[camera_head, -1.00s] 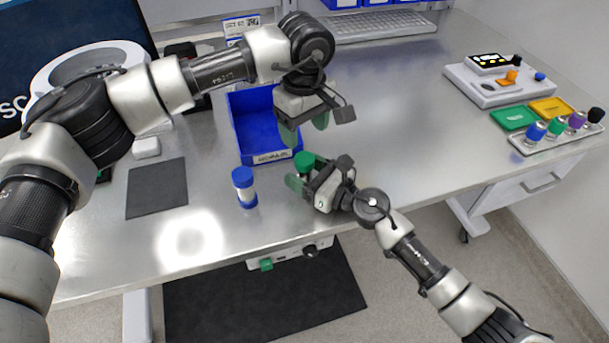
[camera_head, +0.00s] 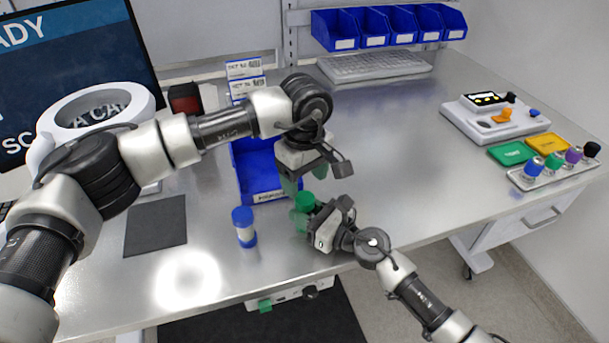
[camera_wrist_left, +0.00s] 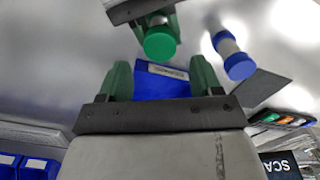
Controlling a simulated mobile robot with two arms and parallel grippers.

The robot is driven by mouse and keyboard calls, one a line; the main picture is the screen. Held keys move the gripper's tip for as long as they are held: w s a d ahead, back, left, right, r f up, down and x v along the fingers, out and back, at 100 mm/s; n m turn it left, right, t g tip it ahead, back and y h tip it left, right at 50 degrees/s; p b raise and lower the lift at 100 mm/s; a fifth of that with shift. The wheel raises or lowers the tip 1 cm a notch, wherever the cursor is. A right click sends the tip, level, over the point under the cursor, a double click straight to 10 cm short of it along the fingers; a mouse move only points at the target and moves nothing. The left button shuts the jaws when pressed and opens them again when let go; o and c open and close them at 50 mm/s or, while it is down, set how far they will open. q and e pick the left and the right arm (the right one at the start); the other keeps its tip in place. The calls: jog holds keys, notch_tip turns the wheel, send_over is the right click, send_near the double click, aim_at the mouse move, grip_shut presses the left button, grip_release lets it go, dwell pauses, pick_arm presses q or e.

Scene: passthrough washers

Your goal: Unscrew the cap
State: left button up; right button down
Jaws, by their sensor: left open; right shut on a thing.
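A bottle with a green cap (camera_head: 305,201) is held upright in my right gripper (camera_head: 303,221), which is shut on it above the table's front part. The bottle's body is mostly hidden by the fingers. My left gripper (camera_head: 305,180) is open and empty, pointing down just above the green cap. In the left wrist view, the green cap (camera_wrist_left: 160,43) shows just ahead of and between the lines of the open left fingers (camera_wrist_left: 161,80), apart from them. A second bottle with a blue cap (camera_head: 243,215) stands upright on the table to the left.
A blue bin (camera_head: 262,190) stands behind the grippers. A dark mat (camera_head: 156,226) lies at left. At right are a white device (camera_head: 495,118), green and yellow trays (camera_head: 512,153) and a rack of capped bottles (camera_head: 553,170). The table's middle right is clear.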

aim_at(305, 197)
pick_arm(q)
jog(key=shift+f, duration=2.8)
jog(key=shift+c, duration=0.4)
jog(key=c, duration=0.8)
jog(key=n, duration=0.4)
jog(key=shift+c, duration=0.2)
jog(key=n, duration=1.7)
jog(key=shift+r, duration=0.1)
jog(key=shift+r, duration=0.15)
